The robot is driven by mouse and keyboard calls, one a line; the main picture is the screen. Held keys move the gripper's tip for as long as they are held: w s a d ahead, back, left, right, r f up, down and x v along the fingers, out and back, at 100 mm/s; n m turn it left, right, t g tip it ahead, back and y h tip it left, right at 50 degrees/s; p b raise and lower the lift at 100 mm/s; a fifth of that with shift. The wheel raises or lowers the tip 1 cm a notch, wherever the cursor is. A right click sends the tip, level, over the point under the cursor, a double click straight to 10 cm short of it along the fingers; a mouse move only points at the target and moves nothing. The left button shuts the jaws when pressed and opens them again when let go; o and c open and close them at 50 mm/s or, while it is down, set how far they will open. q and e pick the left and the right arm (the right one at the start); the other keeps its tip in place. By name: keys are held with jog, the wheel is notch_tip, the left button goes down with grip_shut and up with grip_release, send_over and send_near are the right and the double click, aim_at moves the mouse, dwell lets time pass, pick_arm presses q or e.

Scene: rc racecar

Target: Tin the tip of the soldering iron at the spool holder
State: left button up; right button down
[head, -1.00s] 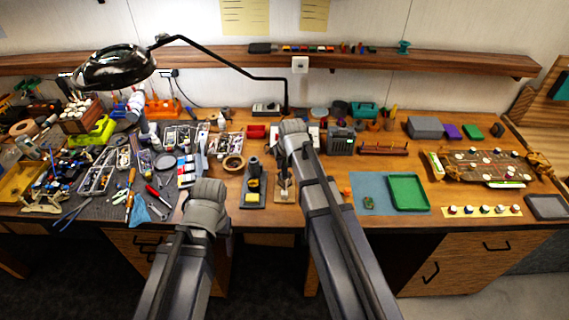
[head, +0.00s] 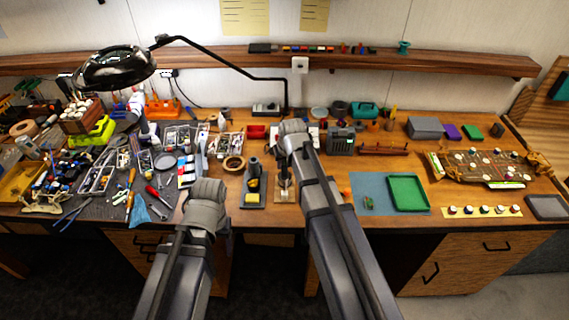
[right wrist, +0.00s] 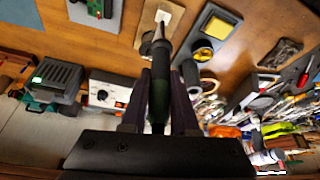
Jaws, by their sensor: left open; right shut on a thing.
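My right gripper (right wrist: 158,95) is shut on the soldering iron (right wrist: 158,98), which has a dark green handle and a pointed metal tip. In the right wrist view the tip points over a small wooden base with a white part, likely the spool holder (right wrist: 166,14). Whether the tip touches it, I cannot tell. In the head view the right gripper (head: 284,170) is over this base, partly hidden by its arm. The iron stand (head: 253,200) with a yellow sponge is just left of it. My left gripper (head: 210,195) is over the table's front edge, its fingers hidden by its arm.
A green tray (head: 407,193) on a blue mat lies to the right. A grey mat with tools and parts boxes (head: 100,175) crowds the left. A magnifier lamp (head: 115,67) reaches over the back left. A control box (right wrist: 108,92) stands behind the base.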

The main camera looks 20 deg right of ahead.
jog(key=shift+r+p, duration=2.85)
jog(key=shift+r, duration=0.15)
jog(key=shift+f, duration=0.1)
